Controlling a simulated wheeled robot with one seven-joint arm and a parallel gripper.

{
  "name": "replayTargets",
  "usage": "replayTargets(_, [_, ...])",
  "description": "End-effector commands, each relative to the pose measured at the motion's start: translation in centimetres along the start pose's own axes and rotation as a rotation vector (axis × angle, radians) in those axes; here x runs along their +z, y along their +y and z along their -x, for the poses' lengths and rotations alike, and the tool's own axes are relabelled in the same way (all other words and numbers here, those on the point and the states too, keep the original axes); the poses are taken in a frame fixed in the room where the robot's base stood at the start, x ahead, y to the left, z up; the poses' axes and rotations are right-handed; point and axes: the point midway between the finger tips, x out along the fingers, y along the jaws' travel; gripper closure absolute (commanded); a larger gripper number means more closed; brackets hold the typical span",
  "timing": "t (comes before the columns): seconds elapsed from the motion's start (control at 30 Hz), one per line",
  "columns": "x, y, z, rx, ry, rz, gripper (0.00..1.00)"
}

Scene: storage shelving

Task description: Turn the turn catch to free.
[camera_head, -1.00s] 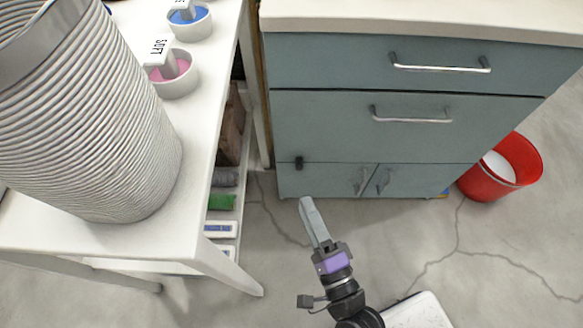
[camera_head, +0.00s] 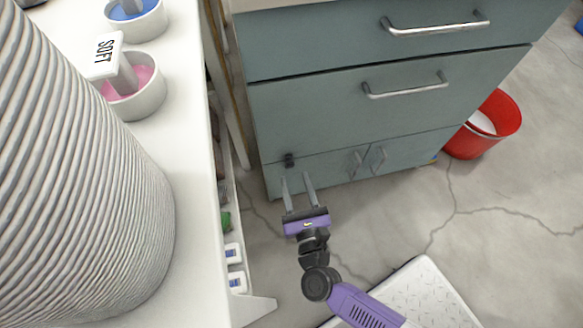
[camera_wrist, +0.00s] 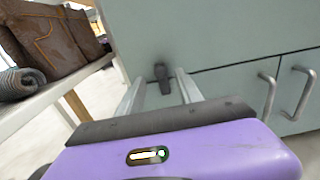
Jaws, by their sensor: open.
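The turn catch (camera_head: 289,160) is a small black piece at the top left of the low cabinet doors, across the seam below the drawer. In the wrist view the catch (camera_wrist: 162,78) hangs upright, its lower part over the door, and it shows between my two fingers. My gripper (camera_head: 297,177) is open and empty, with its fingers pointing at the cabinet just below and in front of the catch. It also shows in the wrist view (camera_wrist: 155,82). I cannot tell whether the fingers touch anything.
The grey-green cabinet has drawers with bar handles (camera_head: 405,88) and two low doors with handles (camera_head: 356,163). A white shelf table (camera_head: 190,200) with a ribbed basket (camera_head: 90,190) stands at left. A red bucket (camera_head: 483,125) stands right.

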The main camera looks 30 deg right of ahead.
Motion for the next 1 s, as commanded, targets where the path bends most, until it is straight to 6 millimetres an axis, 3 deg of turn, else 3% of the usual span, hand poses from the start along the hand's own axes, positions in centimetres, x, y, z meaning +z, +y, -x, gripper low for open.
replayTargets(0.1, [-0.1, 0.0, -2.0, 0.000, -0.002, 0.001, 0.57])
replayTargets(0.3, [-0.1, 0.0, -4.0, 0.001, 0.000, 0.002, 0.57])
replayTargets(0.67, [0.0, 0.0, -4.5, 0.001, 0.000, 0.003, 0.57])
replayTargets(0.87, [0.0, 0.0, -4.5, 0.001, 0.000, 0.003, 0.97])
replayTargets(1.0, [0.0, 0.0, -4.5, 0.001, 0.000, 0.003, 1.00])
